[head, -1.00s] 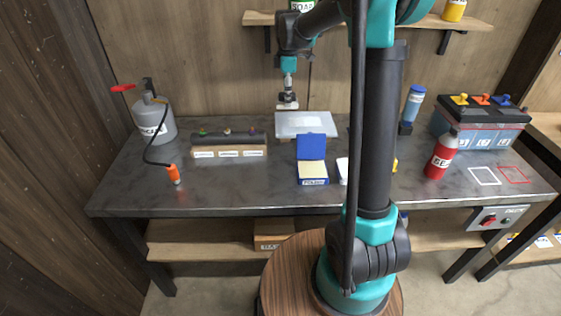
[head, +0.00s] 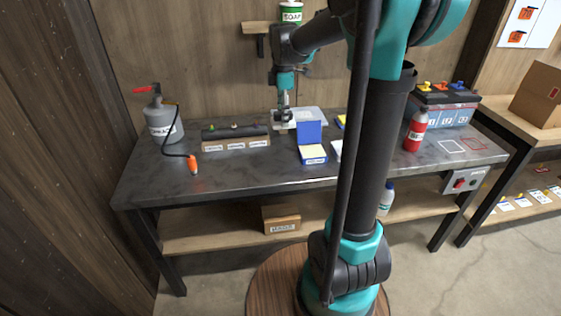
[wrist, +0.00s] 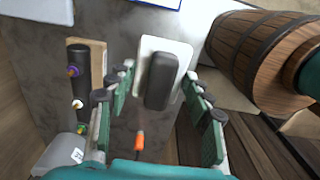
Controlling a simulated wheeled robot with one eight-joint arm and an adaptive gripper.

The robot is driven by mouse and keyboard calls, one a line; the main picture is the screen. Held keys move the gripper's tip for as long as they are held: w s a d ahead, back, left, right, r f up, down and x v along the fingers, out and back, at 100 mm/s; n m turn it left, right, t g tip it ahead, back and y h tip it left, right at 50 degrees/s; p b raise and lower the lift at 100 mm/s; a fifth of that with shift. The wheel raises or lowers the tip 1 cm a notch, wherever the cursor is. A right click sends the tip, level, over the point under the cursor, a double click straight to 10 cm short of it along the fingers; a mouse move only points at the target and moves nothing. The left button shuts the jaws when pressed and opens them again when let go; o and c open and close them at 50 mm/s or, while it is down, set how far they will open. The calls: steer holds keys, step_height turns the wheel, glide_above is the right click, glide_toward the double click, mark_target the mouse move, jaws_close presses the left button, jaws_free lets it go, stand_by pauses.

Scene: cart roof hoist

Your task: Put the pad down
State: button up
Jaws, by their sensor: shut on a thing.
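My gripper (head: 283,110) is shut on the pad, over the back of the bench just left of a flat pale tray (head: 312,117). In the wrist view, my gripper (wrist: 160,82) has its green-lined fingers on either side of the pad (wrist: 149,50). The pad is a white plate with a dark grey rounded block on it. In the head view the pad (head: 280,117) shows only as a small pale shape below the fingers. I cannot tell whether it touches anything beneath.
A dark bar with knobs (head: 235,131) lies left of my gripper. An open blue box (head: 311,152) stands in front of the tray. A grey sprayer (head: 163,124) with an orange nozzle (head: 193,165) is at the left, a red bottle (head: 416,131) at the right.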

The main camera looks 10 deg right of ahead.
step_height(320, 180, down, 17)
steer(key=shift+r, duration=0.1)
stand_by(0.3)
steer(key=o, duration=1.2)
steer(key=shift+o, duration=0.2)
step_height(320, 180, up, 12)
steer(key=shift+f, duration=0.1)
steer(key=shift+s+d+m, duration=0.15)
steer(key=shift+s+m, duration=0.15)
steer(key=shift+s, duration=0.05)
steer(key=s+d+f+m+t, duration=0.2)
steer(key=s+f+m, duration=0.3)
steer(key=s+m, duration=0.3)
steer(key=s+d+f+m+t, duration=0.1)
steer(key=s+f+m+t, duration=0.1)
steer(key=s+f+m, duration=0.4)
steer(key=s+m, duration=0.3)
steer(key=s, duration=0.4)
steer(key=shift+d+f, duration=0.15)
steer(key=shift+d, duration=0.25)
